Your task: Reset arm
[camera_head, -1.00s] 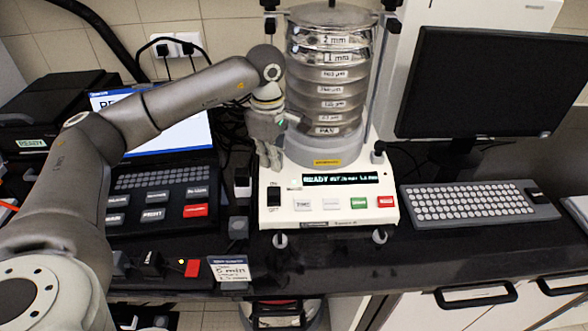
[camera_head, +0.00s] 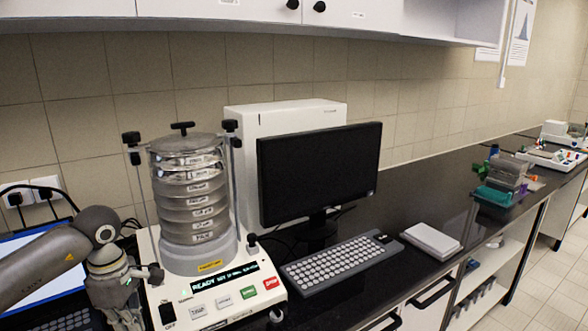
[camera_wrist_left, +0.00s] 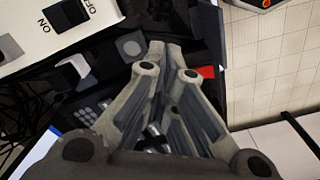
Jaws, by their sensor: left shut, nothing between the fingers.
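My left arm reaches in from the left in the head view. Its gripper (camera_head: 122,318) hangs downward at the left side of the sieve shaker (camera_head: 172,268), close to its ON/OFF switch, with the lower end near the picture's bottom edge. In the left wrist view the fingers (camera_wrist_left: 176,48) are together with nothing between them. The shaker carries a stack of sieves (camera_head: 190,195) under a clamped lid, and its display reads READY. The shaker's corner with the switch (camera_wrist_left: 70,72) shows in the left wrist view. My right gripper is in neither view.
A monitor (camera_head: 318,172), keyboard (camera_head: 330,262) and white flat box (camera_head: 431,240) stand right of the shaker. A laptop screen (camera_head: 32,262) is behind my arm. Wall cabinets (camera_head: 360,14) hang above. The dark counter (camera_head: 440,200) has bare stretches toward the right.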

